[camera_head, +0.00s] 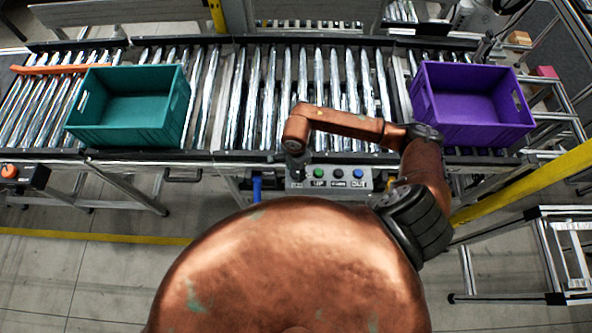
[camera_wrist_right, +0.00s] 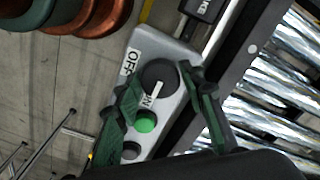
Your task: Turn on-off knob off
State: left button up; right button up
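The on-off knob (camera_wrist_right: 160,72) is dark and round, on a grey control panel (camera_wrist_right: 182,50) in the right wrist view. A white mark on it points toward a partly hidden label that seems to read ON, away from the OFF label (camera_wrist_right: 130,62). My right gripper (camera_wrist_right: 160,77) is open, with one green-black finger on each side of the knob. Contact cannot be told. In the head view my right gripper (camera_head: 296,168) is over the left end of the panel (camera_head: 338,187) and hides the knob. My left gripper is not in view.
A green button (camera_wrist_right: 146,122) and a dark one (camera_wrist_right: 131,150) sit beside the knob. The panel is on the front edge of a roller conveyor (camera_head: 265,95). A teal crate (camera_head: 125,135) and a purple crate (camera_head: 480,132) stand on the conveyor at left and right.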

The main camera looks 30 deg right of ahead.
jog(key=c, duration=0.7)
jog(key=m+b, duration=0.2)
jog(key=m, duration=0.1)
jog(key=shift+f+m+b, duration=0.1)
jog(key=shift+m+b, duration=0.25)
jog(key=shift+m, duration=0.05)
jog(key=m+b, duration=0.2)
jog(key=m, duration=0.2)
jog(key=m+b, duration=0.2)
jog(key=m, duration=0.3)
jog(key=shift+d, duration=0.1)
jog(key=shift+w+m+b, duration=0.1)
jog(key=shift+m+b, duration=0.55)
jog(key=shift+m, duration=1.95)
